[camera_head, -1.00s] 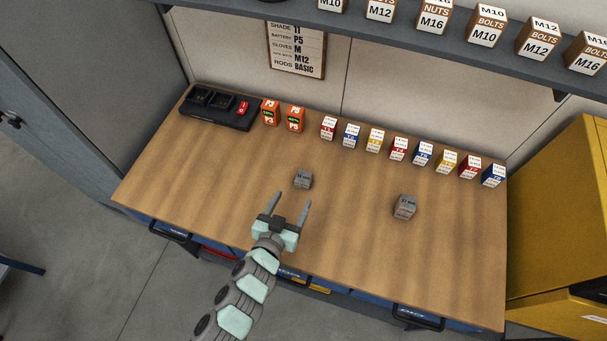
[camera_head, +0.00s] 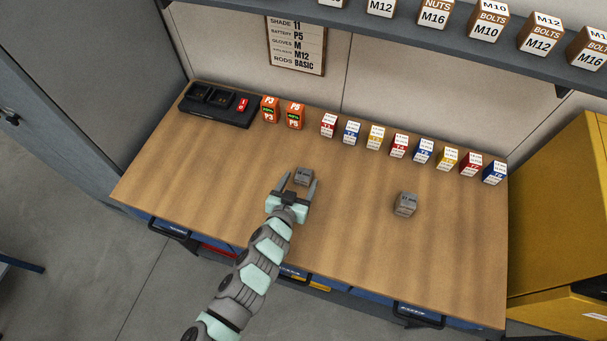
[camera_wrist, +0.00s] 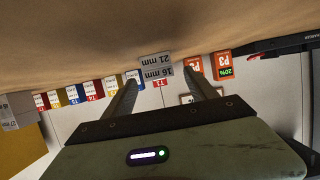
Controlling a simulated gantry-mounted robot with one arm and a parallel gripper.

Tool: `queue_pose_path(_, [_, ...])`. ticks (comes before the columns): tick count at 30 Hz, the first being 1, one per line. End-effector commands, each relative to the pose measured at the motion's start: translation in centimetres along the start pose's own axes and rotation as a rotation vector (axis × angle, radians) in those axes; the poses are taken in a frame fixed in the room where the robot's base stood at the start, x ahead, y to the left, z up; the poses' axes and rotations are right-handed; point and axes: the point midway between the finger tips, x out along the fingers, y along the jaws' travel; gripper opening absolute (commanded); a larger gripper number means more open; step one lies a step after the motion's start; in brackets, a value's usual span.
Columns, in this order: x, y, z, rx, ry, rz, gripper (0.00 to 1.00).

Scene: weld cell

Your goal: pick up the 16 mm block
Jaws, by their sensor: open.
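The 16 mm block (camera_head: 304,175) is a small grey cube with printed labels, sitting on the wooden bench. My gripper (camera_head: 298,182) is open, with its two fingers pointing at the block. In the head view the block lies between the fingertips and partly beyond them. In the wrist view the block (camera_wrist: 157,68) shows upside down between the tips of my gripper (camera_wrist: 160,76), with a gap to the right finger. I cannot tell whether the left finger touches it. A second grey block (camera_head: 405,204) stands apart to the right.
The wooden bench (camera_head: 220,180) has a row of small coloured boxes (camera_head: 399,146) at the back. Two orange batteries (camera_head: 295,115) stand beside a black charger (camera_head: 217,105) at back left. A shelf with labelled boxes hangs above. A yellow cabinet (camera_head: 565,200) stands right.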

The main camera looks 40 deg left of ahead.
Motion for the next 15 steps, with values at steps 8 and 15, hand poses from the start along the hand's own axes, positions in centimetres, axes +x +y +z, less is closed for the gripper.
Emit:
queue_pose_path(8, [1.15, 0.00, -0.02, -0.001, 0.001, 0.000, 0.66])
queue_pose_path(15, [1.11, 0.01, -0.05, -0.001, 0.001, 0.000, 0.56])
